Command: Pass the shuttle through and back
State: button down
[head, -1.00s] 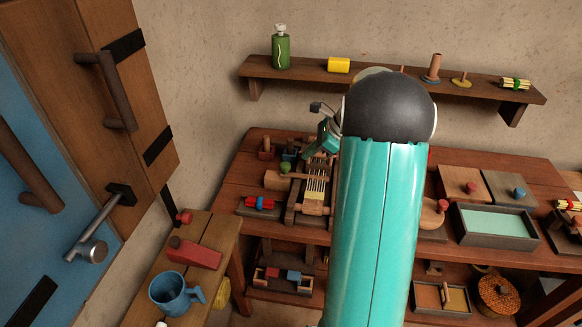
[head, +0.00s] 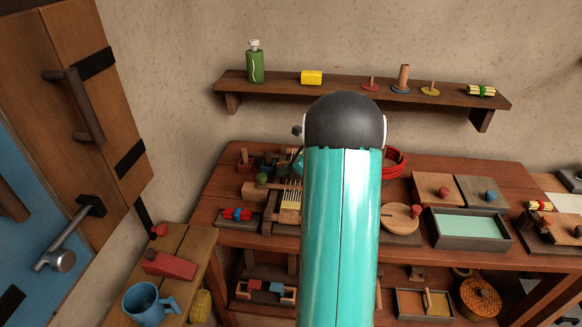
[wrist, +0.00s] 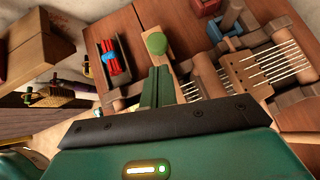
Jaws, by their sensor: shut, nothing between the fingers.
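The loom, a wooden frame with pale threads (head: 290,203), stands on the bench, partly hidden by my arm in the head view. Its slotted block and threads (wrist: 262,72) fill the right of the wrist view. A pale wooden piece with a green knob (head: 262,179), which looks like the shuttle, lies at the loom's left side. The knob (wrist: 157,43) is just beyond my fingertips in the wrist view; I cannot tell whether they touch. My gripper (wrist: 157,78) is shut and empty. In the head view it is mostly hidden behind my arm.
A tray with a red bundle (wrist: 116,58) lies left of the loom. Red and blue blocks stand behind it. A red coil (head: 396,162), a round wooden piece (head: 402,216) and a green-bottomed tray (head: 440,243) are to the right. A shelf (head: 365,92) hangs above.

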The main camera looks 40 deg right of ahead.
jog(key=shift+x, duration=2.3)
jog(key=w+a, duration=0.4)
jog(key=w, duration=0.1)
jog(key=w+a, duration=0.2)
jog(key=w, duration=0.1)
jog(key=shift+a, duration=0.1)
jog(key=shift+r, duration=0.1)
